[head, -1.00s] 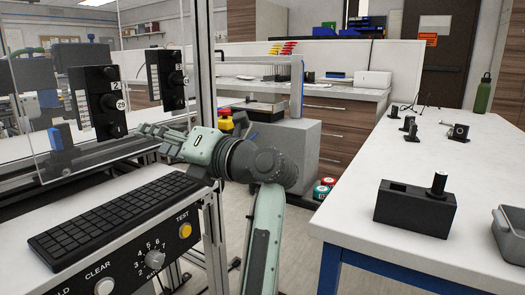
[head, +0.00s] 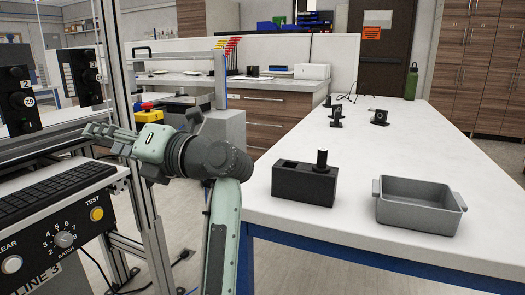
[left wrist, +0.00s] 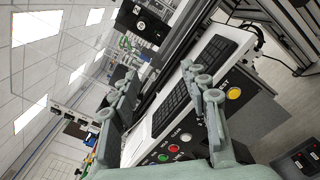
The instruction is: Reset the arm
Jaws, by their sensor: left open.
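My left gripper (head: 100,134) is in the head view at the left, its arm bent up from the bottom middle. Its fingers point left, near the metal frame post and above the console with the black keyboard (head: 40,196). In the left wrist view the two fingers (left wrist: 160,105) stand well apart with nothing between them. The console's keyboard shows beyond them, with no clear contact. My right gripper is not in view.
A white table (head: 400,150) on the right holds a black block with a peg (head: 305,182), a grey tray (head: 420,202), small black parts (head: 337,117) and a green bottle (head: 411,82). The console (head: 65,240) and metal post (head: 120,90) stand close to my left arm.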

